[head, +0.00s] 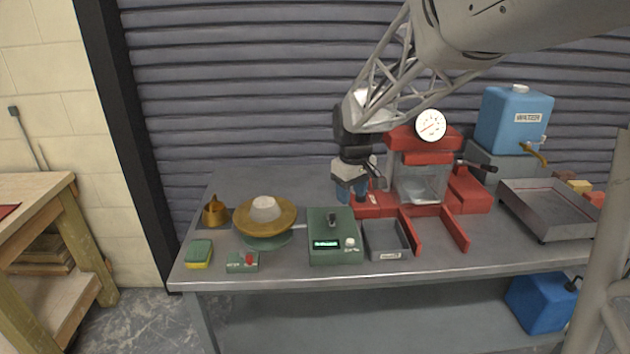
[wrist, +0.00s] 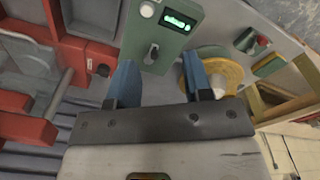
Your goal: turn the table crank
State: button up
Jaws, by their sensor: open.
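The round brass table (head: 283,222) sits on a green base at the left of the bench, with a pale cone (head: 264,208) on it. A thin light rod (head: 300,228) sticks out at its right side; it may be the crank, but I cannot tell. The brass table also shows in the wrist view (wrist: 232,68), partly behind a finger. My gripper (head: 352,196) is open and empty, pointing down above the bench behind the green box. In the wrist view its blue fingers (wrist: 159,62) are apart, with the green box's dark knob (wrist: 151,53) showing between them.
The green box (head: 335,255) with a lit display stands right of the brass table. Beyond it are a grey tray (head: 386,242) and a red press (head: 430,140) with a dial. A sponge (head: 198,252), small switch box (head: 242,262) and brass pot (head: 214,212) surround the table's left side.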

aim_at(332, 215)
jog(key=w+a+f, duration=0.1)
jog(key=w+f, duration=0.1)
jog(key=w, duration=0.1)
jog(key=w+a+f+n, duration=0.1)
jog(key=w+f, duration=0.2)
jog(key=w, duration=0.1)
jog(key=w+a+f+n, duration=0.1)
jog(key=w+f, duration=0.1)
jog(key=w, duration=0.2)
jog(key=shift+w+f+g, duration=0.15)
jog(key=shift+w+g, duration=0.05)
jog(key=shift+g, duration=0.1)
jog(key=shift+f, duration=3.9)
jog(key=shift+c, duration=0.4)
grip_shut()
